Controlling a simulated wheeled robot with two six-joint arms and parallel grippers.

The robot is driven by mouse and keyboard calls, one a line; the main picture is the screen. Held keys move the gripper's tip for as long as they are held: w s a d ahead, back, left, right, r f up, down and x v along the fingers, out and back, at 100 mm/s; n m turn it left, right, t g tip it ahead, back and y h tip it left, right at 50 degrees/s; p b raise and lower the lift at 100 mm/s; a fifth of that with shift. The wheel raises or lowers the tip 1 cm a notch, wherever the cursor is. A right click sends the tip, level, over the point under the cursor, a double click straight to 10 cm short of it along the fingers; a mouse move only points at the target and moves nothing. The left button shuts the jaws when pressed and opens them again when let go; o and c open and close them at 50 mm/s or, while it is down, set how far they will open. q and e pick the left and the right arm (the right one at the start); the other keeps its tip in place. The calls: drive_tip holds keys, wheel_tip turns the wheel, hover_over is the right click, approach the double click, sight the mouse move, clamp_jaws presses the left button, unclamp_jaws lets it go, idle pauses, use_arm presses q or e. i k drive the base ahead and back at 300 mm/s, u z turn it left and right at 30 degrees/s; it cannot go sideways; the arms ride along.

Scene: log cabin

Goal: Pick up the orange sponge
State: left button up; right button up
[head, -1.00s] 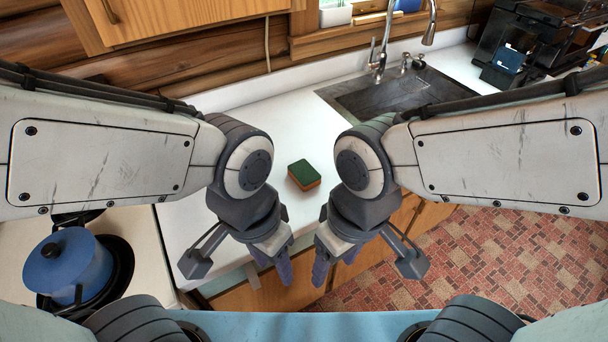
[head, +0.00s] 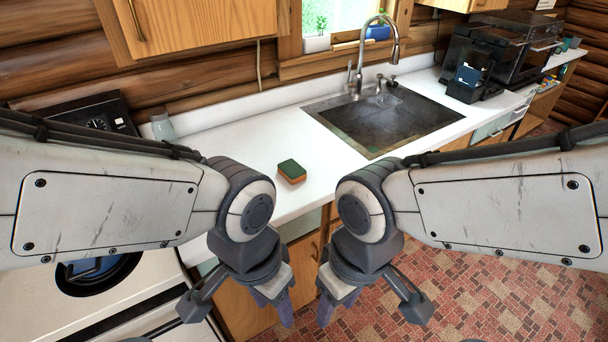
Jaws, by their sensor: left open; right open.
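The orange sponge (head: 291,173) has a dark green top and lies flat on the white counter, a little left of the sink. My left gripper (head: 284,312) is open and empty, pointing down in front of the counter, below the sponge in the picture. My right gripper (head: 325,312) is open and empty beside it, also in front of the counter. Neither gripper touches the sponge. The sponge is in plain sight between my two wrists.
A dark sink (head: 385,118) with a tall faucet (head: 392,40) is set in the counter (head: 245,140). A black coffee machine (head: 470,70) stands at the right. A stove (head: 110,300) is at the lower left, partly hidden by my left arm. The counter around the sponge is clear.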

sight(291, 170)
drive_tip(key=z, duration=0.35)
drive_tip(key=i, duration=1.2)
drive_tip(key=u, duration=0.3)
